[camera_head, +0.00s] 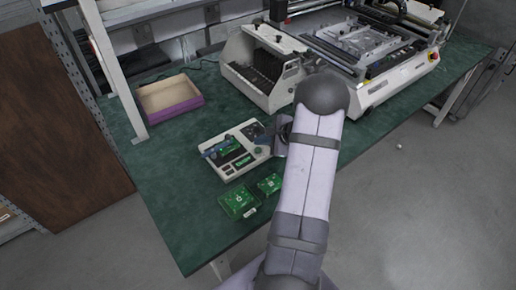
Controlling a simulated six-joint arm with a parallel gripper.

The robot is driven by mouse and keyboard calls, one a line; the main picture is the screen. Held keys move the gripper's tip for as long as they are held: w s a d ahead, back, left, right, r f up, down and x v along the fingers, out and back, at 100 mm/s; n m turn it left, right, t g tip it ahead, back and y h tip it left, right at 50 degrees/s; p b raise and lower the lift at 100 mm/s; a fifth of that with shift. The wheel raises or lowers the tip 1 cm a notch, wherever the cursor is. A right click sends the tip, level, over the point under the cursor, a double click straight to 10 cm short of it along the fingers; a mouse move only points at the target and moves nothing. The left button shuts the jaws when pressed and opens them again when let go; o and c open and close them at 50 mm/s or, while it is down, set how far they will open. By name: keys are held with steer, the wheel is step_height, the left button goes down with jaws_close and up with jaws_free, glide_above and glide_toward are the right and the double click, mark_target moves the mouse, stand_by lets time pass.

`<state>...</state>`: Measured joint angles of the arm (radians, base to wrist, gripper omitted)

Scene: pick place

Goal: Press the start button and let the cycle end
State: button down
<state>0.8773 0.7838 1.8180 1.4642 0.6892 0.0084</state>
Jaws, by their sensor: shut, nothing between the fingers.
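A small white and grey bench device (222,171) stands on the green table, left of my arm. It carries a green circuit board (229,152), a blue part across its left side and a small green display (243,160). My gripper (264,136) is at the right side of the device, partly hidden behind my arm. It is shut with nothing in it. I cannot tell whether its tips touch the device. No start button can be made out; the device's right side is partly covered by the gripper.
Two green circuit boards (239,202) lie on the table (185,235) in front of the device. A purple-edged tray (172,108) stands behind left. A white slotted rack (262,75) and a large white machine (400,75) stand at the back. The front left of the table is clear.

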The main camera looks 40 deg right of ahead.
mark_target(260, 155)
step_height(260, 155, up, 4)
steer(key=shift+r+p, duration=0.1)
steer(key=shift+p, duration=1.05)
steer(key=s+a+f+n+g, duration=0.1)
steer(key=s+a+f+n, duration=0.1)
steer(key=s+a, duration=0.1)
steer(key=s+a+f+n+g+y, duration=0.1)
steer(key=s+a+f+n+g, duration=0.1)
steer(key=s, duration=0.3)
steer(key=s+a+f+n+g+y, duration=0.1)
steer(key=s+a+f+g, duration=0.1)
steer(key=s+a, duration=0.2)
steer(key=shift+f+n, duration=0.3)
steer(key=shift+n, duration=0.1)
steer(key=s+a+r+n+g+h, duration=0.1)
steer(key=s+a+r+n+g, duration=0.2)
steer(key=s+a+n, duration=0.4)
steer(key=s+a+r+n+g+h, duration=0.1)
steer(key=s+a+r+n+g, duration=0.25)
steer(key=s+n, duration=0.4)
steer(key=w+a+r+n+t+h, duration=0.2)
steer(key=w+a+r+n, duration=0.2)
steer(key=a, duration=0.5)
steer(key=shift+r, duration=1)
